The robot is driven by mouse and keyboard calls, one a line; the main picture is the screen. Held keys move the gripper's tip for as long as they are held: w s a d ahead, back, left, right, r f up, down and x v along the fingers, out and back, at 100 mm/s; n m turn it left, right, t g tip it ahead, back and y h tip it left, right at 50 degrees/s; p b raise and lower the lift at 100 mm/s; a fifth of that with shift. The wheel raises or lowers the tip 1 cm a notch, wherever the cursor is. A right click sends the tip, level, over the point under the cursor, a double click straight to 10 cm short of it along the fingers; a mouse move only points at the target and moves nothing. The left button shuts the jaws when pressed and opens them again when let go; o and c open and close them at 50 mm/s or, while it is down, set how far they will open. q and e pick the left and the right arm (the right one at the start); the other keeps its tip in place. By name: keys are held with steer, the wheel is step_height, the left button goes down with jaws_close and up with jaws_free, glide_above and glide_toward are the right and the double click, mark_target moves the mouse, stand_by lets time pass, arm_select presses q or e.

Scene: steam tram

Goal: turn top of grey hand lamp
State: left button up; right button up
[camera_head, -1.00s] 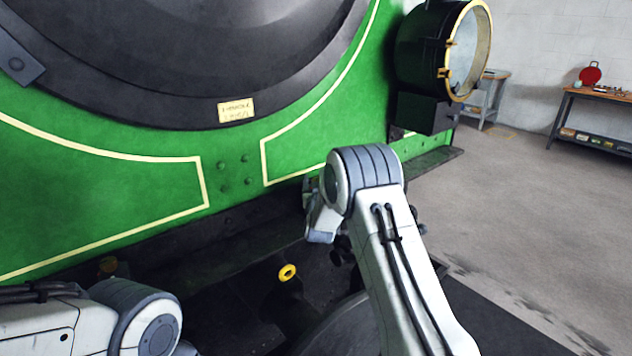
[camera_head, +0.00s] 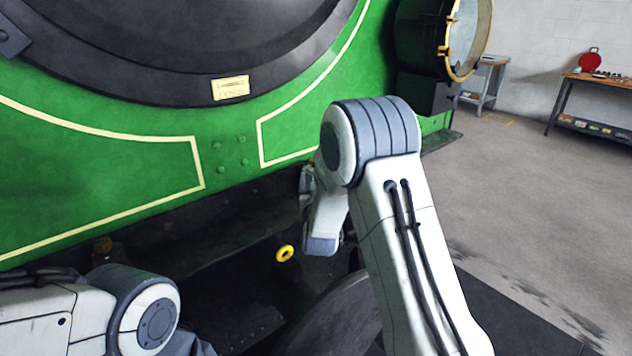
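I cannot make out a grey hand lamp in the head view. My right arm rises from the lower right and bends over in front of the green tram front (camera_head: 90,180). Its lower links hang down beside the bend, and its gripper is not visible. My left arm shows only as a link and joint at the lower left, with its gripper out of the picture. A small yellow ring (camera_head: 285,253) shows in the dark area below the green front, left of my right arm.
A large black lamp with a brass rim (camera_head: 447,74) is fixed at the upper right of the tram front. A workbench (camera_head: 573,100) with a red item (camera_head: 590,60) stands against the far wall. The grey floor (camera_head: 540,190) at right is clear.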

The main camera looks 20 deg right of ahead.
steer(key=shift+s, duration=0.1)
steer(key=p+x, duration=0.2)
steer(key=x, duration=0.4)
steer(key=p+x, duration=0.3)
steer(key=x, duration=0.4)
steer(key=shift+w+f, duration=0.2)
steer(key=shift+w, duration=0.1)
steer(key=shift+c, duration=0.3)
jaws_close()
